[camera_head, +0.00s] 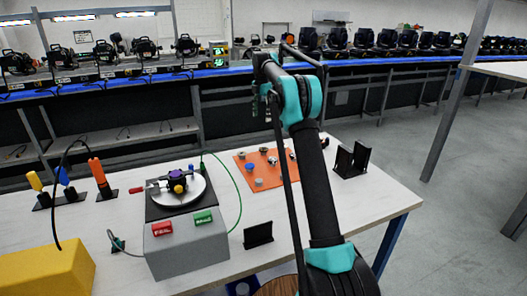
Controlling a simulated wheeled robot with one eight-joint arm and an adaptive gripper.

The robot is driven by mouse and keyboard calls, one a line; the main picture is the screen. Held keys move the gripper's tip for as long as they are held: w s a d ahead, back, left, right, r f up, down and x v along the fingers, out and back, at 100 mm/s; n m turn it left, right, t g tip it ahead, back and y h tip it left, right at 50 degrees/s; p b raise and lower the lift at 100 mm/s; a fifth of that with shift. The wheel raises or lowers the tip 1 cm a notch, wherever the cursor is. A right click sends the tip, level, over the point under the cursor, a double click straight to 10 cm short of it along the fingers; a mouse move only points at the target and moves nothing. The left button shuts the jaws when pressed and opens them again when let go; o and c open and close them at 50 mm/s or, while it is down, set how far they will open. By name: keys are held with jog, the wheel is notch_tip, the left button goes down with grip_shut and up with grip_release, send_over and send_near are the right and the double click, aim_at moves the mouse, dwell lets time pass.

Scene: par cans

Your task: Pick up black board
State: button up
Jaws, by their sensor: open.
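More than one black piece could be the black board. A small black board (258,235) stands upright on the near part of the white table, right of the grey box. A black holder with two upright plates (352,159) stands farther back, near the table's right edge. My arm rises from the lower right, between these two pieces in the picture. My gripper (262,78) is at the arm's dark far end, above and apart from the table; it is open and appears empty. Its fingers are small and hard to make out against the dark background.
A grey box (186,248) carries a turntable (183,190) and red and green blocks. An orange mat (266,170) with small parts lies behind. A yellow box (48,270) stands front left. A green cable (238,195) curves left of the small board.

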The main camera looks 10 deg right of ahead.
send_over(263, 148)
jog(key=f, duration=1.1)
jog(key=shift+a, duration=0.25)
jog(key=shift+s+d+f, duration=0.1)
jog(key=shift+d+f, duration=0.1)
jog(key=shift+f, duration=1.2)
jog(key=shift+d+f, duration=0.15)
jog(key=shift+f, duration=1.2)
jog(key=c, duration=1.1)
